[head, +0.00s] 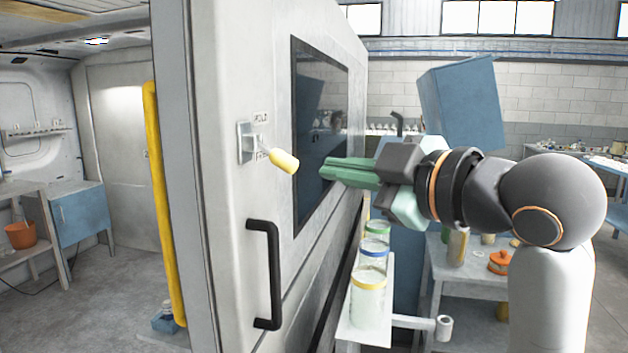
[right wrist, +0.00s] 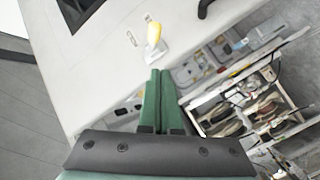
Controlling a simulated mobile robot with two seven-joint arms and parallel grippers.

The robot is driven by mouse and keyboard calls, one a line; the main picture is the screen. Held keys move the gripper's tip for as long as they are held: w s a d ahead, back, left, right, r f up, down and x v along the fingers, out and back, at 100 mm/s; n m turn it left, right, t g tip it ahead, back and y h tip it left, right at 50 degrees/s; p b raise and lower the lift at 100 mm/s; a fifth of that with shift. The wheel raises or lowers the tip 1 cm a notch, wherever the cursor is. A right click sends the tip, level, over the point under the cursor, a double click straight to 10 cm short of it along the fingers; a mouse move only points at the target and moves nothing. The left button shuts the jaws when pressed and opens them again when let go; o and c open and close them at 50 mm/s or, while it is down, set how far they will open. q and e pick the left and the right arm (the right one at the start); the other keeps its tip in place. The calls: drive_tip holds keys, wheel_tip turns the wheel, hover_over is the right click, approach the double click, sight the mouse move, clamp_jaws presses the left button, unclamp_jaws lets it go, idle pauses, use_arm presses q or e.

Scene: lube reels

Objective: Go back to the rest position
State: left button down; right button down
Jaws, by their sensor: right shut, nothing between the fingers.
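My right gripper (head: 330,170) has green fingers, held together with nothing between them. It points left toward the light grey cabinet door, just right of a yellow-tipped lever (head: 284,161) on a wall plate, with a gap between them. In the right wrist view, the closed fingers (right wrist: 160,75) point up toward the yellow lever (right wrist: 154,33), which stands beyond their tips. My left gripper is not in view.
The cabinet door has a black handle (head: 265,275) and a dark window (head: 318,125). A small shelf (head: 345,325) holds jars with green, blue and yellow lids below my right arm. A yellow vertical bar (head: 166,210) stands left. Floor at lower left is open.

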drive_tip(key=w+d+f+m+h, duration=0.2)
drive_tip(key=f+m, duration=0.2)
drive_tip(key=f, duration=0.9)
drive_tip(key=w+d+f+m+g+h, duration=0.1)
drive_tip(key=d+f+m, duration=0.15)
drive_tip(key=f, duration=1.05)
drive_tip(key=w+d+f+m+h, duration=0.2)
drive_tip(key=f+m, duration=0.2)
drive_tip(key=f, duration=1)
drive_tip(key=s+d+f+m+g+h, duration=0.1)
drive_tip(key=s+d+f+m, duration=0.1)
drive_tip(key=s+f, duration=1)
drive_tip(key=s+d+f+m+g+h, duration=0.1)
drive_tip(key=s+d+f+m+g, duration=0.1)
drive_tip(key=s+f, duration=1)
drive_tip(key=shift+s+d+f+g+h, duration=0.3)
drive_tip(key=shift+s+f+h, duration=0.1)
drive_tip(key=shift+f, duration=0.45)
